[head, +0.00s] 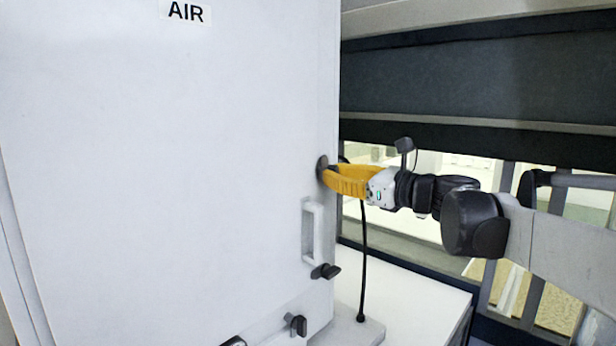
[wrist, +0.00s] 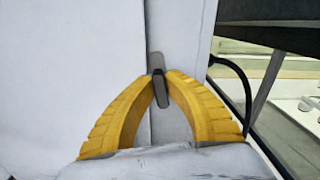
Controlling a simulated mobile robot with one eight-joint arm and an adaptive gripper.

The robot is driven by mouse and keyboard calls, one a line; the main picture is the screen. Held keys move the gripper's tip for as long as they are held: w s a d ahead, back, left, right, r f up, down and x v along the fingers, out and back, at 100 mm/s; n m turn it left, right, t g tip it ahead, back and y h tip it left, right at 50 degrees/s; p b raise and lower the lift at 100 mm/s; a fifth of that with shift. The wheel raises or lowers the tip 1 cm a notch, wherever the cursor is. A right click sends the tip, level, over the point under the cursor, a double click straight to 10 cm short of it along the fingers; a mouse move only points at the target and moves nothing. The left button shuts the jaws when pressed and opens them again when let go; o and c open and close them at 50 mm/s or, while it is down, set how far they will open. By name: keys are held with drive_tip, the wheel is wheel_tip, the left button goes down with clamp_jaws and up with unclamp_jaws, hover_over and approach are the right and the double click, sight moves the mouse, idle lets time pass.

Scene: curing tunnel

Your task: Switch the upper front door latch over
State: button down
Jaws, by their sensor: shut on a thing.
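The upper front door latch (wrist: 161,92) is a small dark grey lever at the door's right edge. In the wrist view it stands nearly upright, tilted slightly, between the tips of my yellow fingers. My gripper (wrist: 159,75) is shut on it. In the head view my gripper (head: 324,172) reaches the door edge from the right, and its fingers cover part of the latch (head: 321,163). The white door (head: 170,170) carries an AIR label (head: 185,12) and looks closed.
Below the latch are a white door handle (head: 312,232) and a lower dark latch (head: 326,271). Dark knobs (head: 297,325) sit near the bottom. A black cable (head: 363,260) hangs behind my gripper. A white surface (head: 420,305) lies at lower right, with windows behind.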

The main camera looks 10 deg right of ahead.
drive_tip(key=n+b, duration=0.1)
drive_tip(key=n, duration=0.3)
drive_tip(key=shift+a, duration=0.1)
drive_tip(key=n, duration=0.4)
drive_tip(key=shift+s+f+b, duration=0.1)
drive_tip(key=shift+b, duration=0.2)
drive_tip(key=n, duration=0.3)
drive_tip(key=shift+n, duration=0.4)
drive_tip(key=shift+a+f+n+b, duration=0.1)
drive_tip(key=shift+n+b, duration=0.35)
drive_tip(key=shift+n, duration=1.45)
drive_tip(key=c, duration=1.4)
unclamp_jaws()
drive_tip(key=v, duration=1.2)
